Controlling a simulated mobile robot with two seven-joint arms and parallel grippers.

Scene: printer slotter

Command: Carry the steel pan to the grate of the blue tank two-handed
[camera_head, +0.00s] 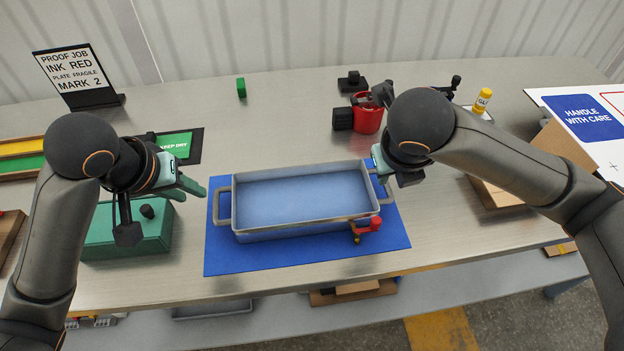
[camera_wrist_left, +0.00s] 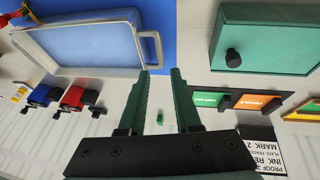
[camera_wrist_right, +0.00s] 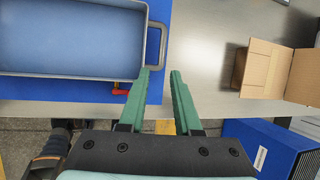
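The steel pan (camera_head: 300,232), grey with a bluish inside, sits level on a blue mat (camera_head: 235,262) mid-table. It has a loop handle at its left end (camera_head: 223,206) and one at its right end (camera_wrist_right: 163,45). My left gripper (camera_head: 190,188) is open and empty, left of the left handle and apart from it. My right gripper (camera_head: 382,165) is open at the right handle; the handle's outer bar lines up between its fingertips, but I cannot tell whether it is inside them.
A red-handled valve (camera_head: 370,226) is at the pan's front right corner. A green box (camera_head: 115,240) stands below my left gripper. An open cardboard box (camera_wrist_right: 278,70) is on the right. Table between pan and back wall is mostly clear.

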